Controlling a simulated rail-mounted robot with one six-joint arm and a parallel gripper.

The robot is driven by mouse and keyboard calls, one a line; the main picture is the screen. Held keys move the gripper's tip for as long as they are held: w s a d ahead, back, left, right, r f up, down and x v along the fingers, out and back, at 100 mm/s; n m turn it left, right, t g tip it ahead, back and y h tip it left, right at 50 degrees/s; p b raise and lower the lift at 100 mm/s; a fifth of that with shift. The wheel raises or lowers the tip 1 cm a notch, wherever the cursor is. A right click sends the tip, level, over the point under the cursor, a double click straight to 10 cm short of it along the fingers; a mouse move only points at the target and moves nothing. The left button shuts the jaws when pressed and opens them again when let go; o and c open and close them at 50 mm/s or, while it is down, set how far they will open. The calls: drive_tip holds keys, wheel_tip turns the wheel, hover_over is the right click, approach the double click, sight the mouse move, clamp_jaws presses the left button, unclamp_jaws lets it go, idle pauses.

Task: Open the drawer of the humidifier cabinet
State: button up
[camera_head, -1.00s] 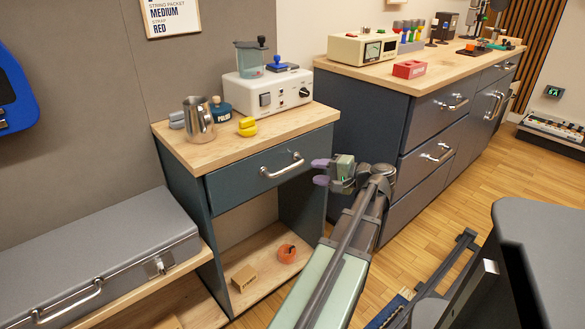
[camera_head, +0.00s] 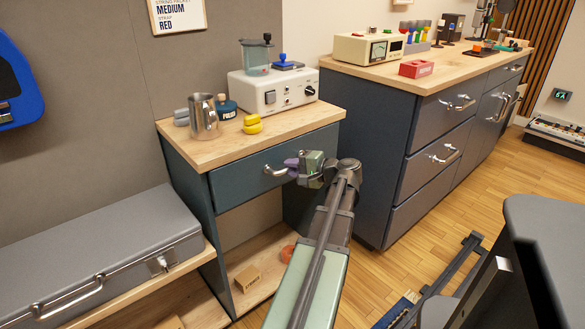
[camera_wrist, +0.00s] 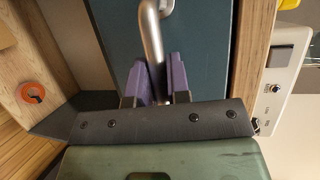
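The humidifier cabinet is a small dark blue-grey cabinet with a wooden top (camera_head: 215,150). Its drawer front (camera_head: 235,184) looks flush with the cabinet body. A curved metal handle (camera_head: 272,171) crosses the drawer front, and its right part is hidden behind my gripper. My gripper (camera_head: 294,165) is at the right part of this handle. In the wrist view, the handle bar (camera_wrist: 151,30) runs down between the two purple fingers (camera_wrist: 159,82). The fingers look close against the bar on both sides, shut on it. The drawer front (camera_wrist: 205,45) lies just behind.
A white humidifier unit (camera_head: 271,93), a metal pitcher (camera_head: 204,117) and a yellow item (camera_head: 252,124) stand on the cabinet top. A small box (camera_head: 247,278) and an orange ring (camera_wrist: 33,93) lie on the lower shelf. A larger drawer cabinet (camera_head: 365,130) stands to the right.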

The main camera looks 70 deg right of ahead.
clamp_jaws()
drive_tip(key=shift+s+a, duration=0.1)
drive_tip(key=shift+s, duration=0.05)
drive_tip(key=s+a, duration=0.5)
drive_tip(key=s, duration=0.4)
drive_tip(key=s+a, duration=0.5)
drive_tip(key=s, duration=0.4)
drive_tip(key=shift+s, duration=0.2)
drive_tip(key=o, duration=0.6)
unclamp_jaws()
drive_tip(key=s, duration=0.2)
drive_tip(key=s+r+p, duration=0.1)
drive_tip(key=s, duration=0.4)
drive_tip(key=shift+s+a+r, duration=0.15)
drive_tip(key=shift+a+r, duration=0.05)
drive_tip(key=shift+a, duration=0.2)
